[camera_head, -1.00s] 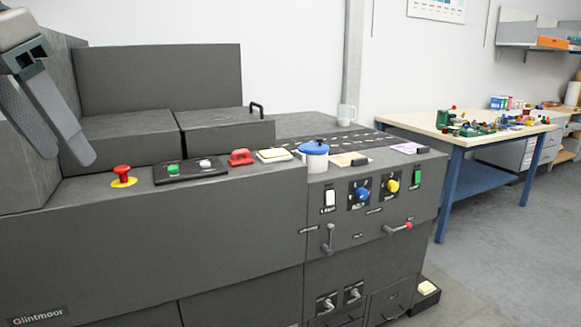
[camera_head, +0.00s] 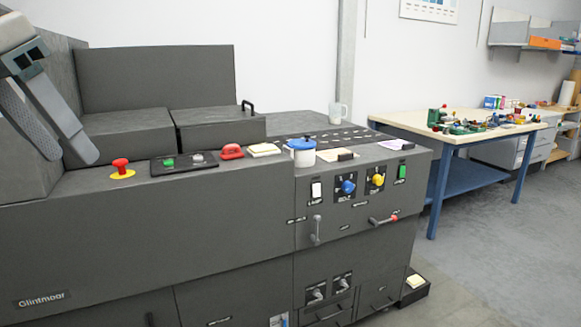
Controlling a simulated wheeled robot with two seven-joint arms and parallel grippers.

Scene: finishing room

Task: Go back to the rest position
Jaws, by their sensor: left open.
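My left gripper (camera_head: 58,130) is at the upper left, its grey fingers pointing down and to the right. The fingers stand apart, with nothing seen between them. It is in front of the dark machine's left part, above and left of the red emergency knob (camera_head: 122,168) on its yellow base. My right gripper is not in view. The dark grey machine (camera_head: 140,245) labelled Glintmoor fills the left and middle of the view.
A blue-legged workbench (camera_head: 400,121) with small parts stands at the right. The floor (camera_head: 500,245) at the right is clear.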

